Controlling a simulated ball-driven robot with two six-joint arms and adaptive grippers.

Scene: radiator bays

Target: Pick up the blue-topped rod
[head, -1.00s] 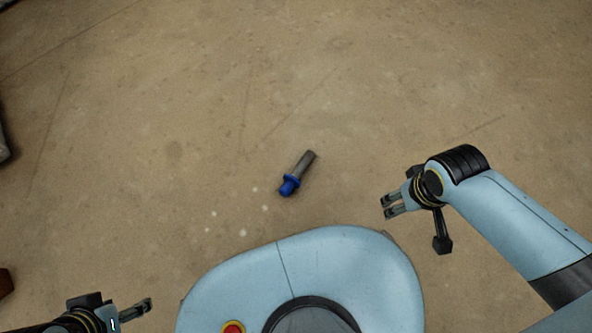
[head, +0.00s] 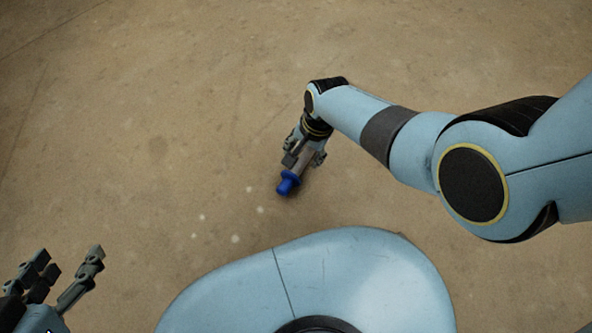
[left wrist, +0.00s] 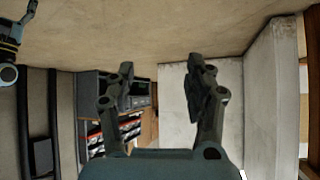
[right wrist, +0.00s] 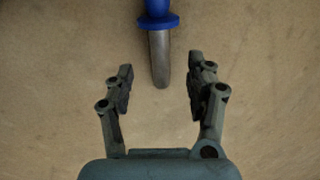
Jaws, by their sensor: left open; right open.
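The blue-topped rod (head: 288,182) lies on the floor in front of my base, its blue end toward the base. Its grey shaft is partly hidden by my right gripper (head: 304,158) in the head view. In the right wrist view the rod's grey shaft (right wrist: 160,60) points in between the open fingers of my right gripper (right wrist: 160,90), with clear space on both sides, and the blue collar lies beyond the fingertips. My left gripper (head: 68,268) is open and empty at the lower left; it also shows in the left wrist view (left wrist: 160,85).
The brown floor (head: 150,120) around the rod is clear. In the left wrist view, a shelf unit (left wrist: 115,120) with several items stands beside a pale wall panel (left wrist: 265,100).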

